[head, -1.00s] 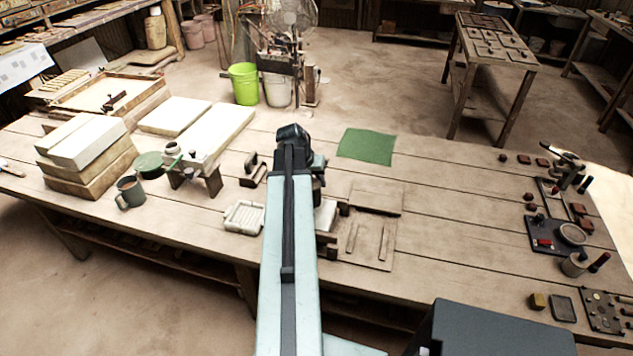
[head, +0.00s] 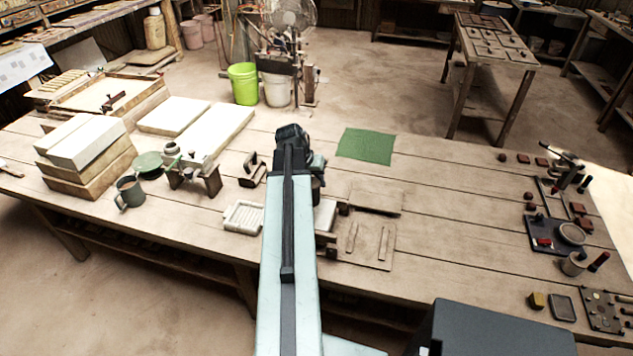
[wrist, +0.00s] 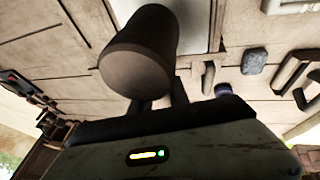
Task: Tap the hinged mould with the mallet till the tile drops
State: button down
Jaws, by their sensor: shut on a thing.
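My gripper (wrist: 160,97) is shut on the mallet, whose dark cylindrical head (wrist: 138,52) fills the upper middle of the wrist view. The fingers and most of the handle are hidden behind the head and my wrist. In the head view my arm covers the gripper and the mallet. A pale block (head: 325,214), likely part of the hinged mould, shows just right of my arm, partly hidden, with dark wooden pieces beside it. A wooden board with two slats (head: 370,242) lies to its right. I cannot tell where the tile is, or whether the mallet touches the mould.
A white ribbed tray (head: 243,217) lies left of my arm, near a dark clamp (head: 253,170). A green cloth (head: 366,147) lies flat behind. A mug (head: 130,192) and stacked slabs (head: 85,155) stand left; small tools lie right. The bench between cloth and tools is clear.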

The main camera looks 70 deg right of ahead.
dwell(0.3)
notch_tip(320, 180, down, 6)
jog(key=b, duration=0.6)
jog(key=shift+a+r+p, duration=0.1)
jog(key=shift+r+p, duration=0.6)
jog(key=shift+r, duration=0.1)
jog(key=shift+r+p, duration=0.15)
jog(key=shift+p, duration=0.15)
notch_tip(320, 180, up, 5)
jog(key=p, duration=0.4)
jog(key=shift+p, duration=0.3)
jog(key=shift+f+b, duration=0.3)
jog(key=shift+f, duration=0.15)
jog(key=shift+r, duration=0.1)
